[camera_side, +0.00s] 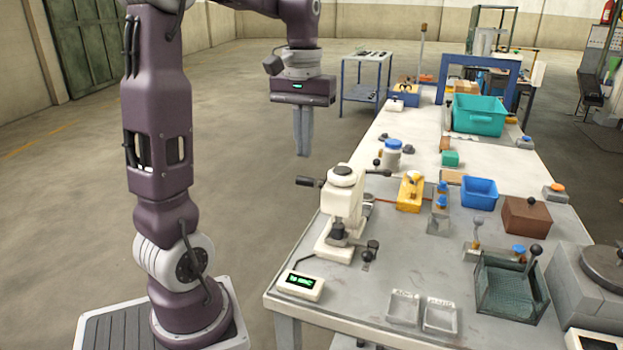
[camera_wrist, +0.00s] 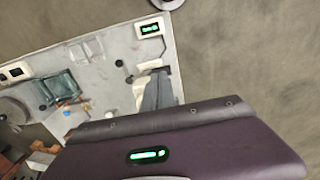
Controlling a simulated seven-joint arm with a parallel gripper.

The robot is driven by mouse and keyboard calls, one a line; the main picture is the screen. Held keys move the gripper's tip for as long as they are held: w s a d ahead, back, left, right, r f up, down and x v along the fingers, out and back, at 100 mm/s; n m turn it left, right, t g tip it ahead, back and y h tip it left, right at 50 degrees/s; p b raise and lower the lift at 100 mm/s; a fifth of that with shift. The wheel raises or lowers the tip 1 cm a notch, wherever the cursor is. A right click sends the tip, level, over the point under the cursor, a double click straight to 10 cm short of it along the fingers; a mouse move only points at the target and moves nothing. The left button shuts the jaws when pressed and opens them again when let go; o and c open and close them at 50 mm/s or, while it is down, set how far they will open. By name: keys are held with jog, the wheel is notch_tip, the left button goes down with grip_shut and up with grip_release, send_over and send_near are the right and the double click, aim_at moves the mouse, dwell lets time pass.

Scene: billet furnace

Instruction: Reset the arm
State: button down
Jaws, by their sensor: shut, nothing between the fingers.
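My gripper (camera_side: 303,152) hangs straight down in the side view, over the floor just left of the workbench (camera_side: 360,270). Its grey fingers are together with nothing between them. It is clear of every object and higher than the bench top. In the wrist view, the fingers (camera_wrist: 155,90) show beyond the purple gripper body, in front of part of the white press. The workbench also shows in the wrist view (camera_wrist: 100,60).
A white press (camera_side: 340,205) stands on the bench near my gripper, with a small display box (camera_side: 300,285) at the corner. The floor left is clear.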

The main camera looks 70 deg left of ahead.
jog(key=shift+r, duration=0.45)
jog(key=s+d+f+m+t, duration=0.2)
jog(key=s+d+m, duration=0.2)
jog(key=d, duration=0.5)
jog(key=s+d+f+m+t, duration=0.1)
jog(key=s+d+m+t, duration=0.2)
jog(key=d, duration=0.7)
jog(key=s+m, duration=0.2)
jog(key=s, duration=0.2)
jog(key=shift+d+f+t, duration=0.15)
jog(key=shift+f+t, duration=0.15)
jog(key=shift+f, duration=0.05)
